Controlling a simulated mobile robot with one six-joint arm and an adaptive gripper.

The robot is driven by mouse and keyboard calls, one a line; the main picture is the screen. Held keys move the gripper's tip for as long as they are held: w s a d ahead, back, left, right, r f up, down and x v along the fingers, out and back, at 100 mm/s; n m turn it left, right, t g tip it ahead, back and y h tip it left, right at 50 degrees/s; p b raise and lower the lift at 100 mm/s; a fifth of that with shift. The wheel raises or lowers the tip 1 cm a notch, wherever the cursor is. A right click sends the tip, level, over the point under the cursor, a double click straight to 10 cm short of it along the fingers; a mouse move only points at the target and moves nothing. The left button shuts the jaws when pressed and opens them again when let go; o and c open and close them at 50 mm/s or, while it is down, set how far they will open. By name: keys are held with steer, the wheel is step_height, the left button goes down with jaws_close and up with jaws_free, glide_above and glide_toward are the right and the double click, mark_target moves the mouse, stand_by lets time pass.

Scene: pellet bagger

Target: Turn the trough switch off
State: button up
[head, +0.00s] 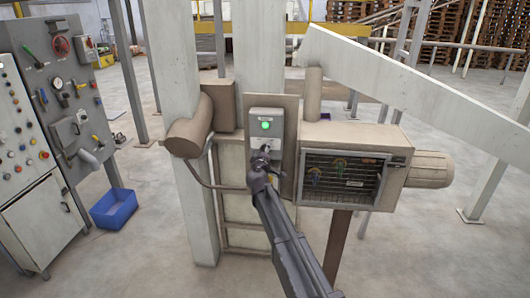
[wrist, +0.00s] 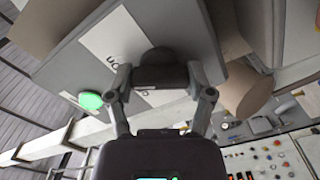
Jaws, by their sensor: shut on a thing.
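The trough switch is a grey box (head: 266,124) on a brown panel in the middle of the head view, with a lit green lamp (head: 265,126) and a pale label. In the wrist view the box (wrist: 85,62) fills the upper middle, and its green lamp (wrist: 90,100) is left of the knob. My gripper (head: 262,158) is at the lower part of the box. In the wrist view its two fingers are shut on a dark knob (wrist: 163,68), one on each side. My gripper hides most of the knob in the head view.
A machine box with a barred window (head: 345,180) stands just right of the switch. A conduit and a brown cylinder (head: 190,132) are to its left. A control panel (head: 60,90) and a blue bin (head: 114,208) stand further left. The floor between is clear.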

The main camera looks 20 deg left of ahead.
steer(key=shift+n, duration=0.4)
steer(key=n, duration=0.5)
steer(key=shift+w+n, duration=0.1)
steer(key=shift+n, duration=0.2)
steer(key=n, duration=0.5)
steer(key=shift+n, duration=0.3)
steer(key=o, duration=1.1)
steer(key=v, duration=1.2)
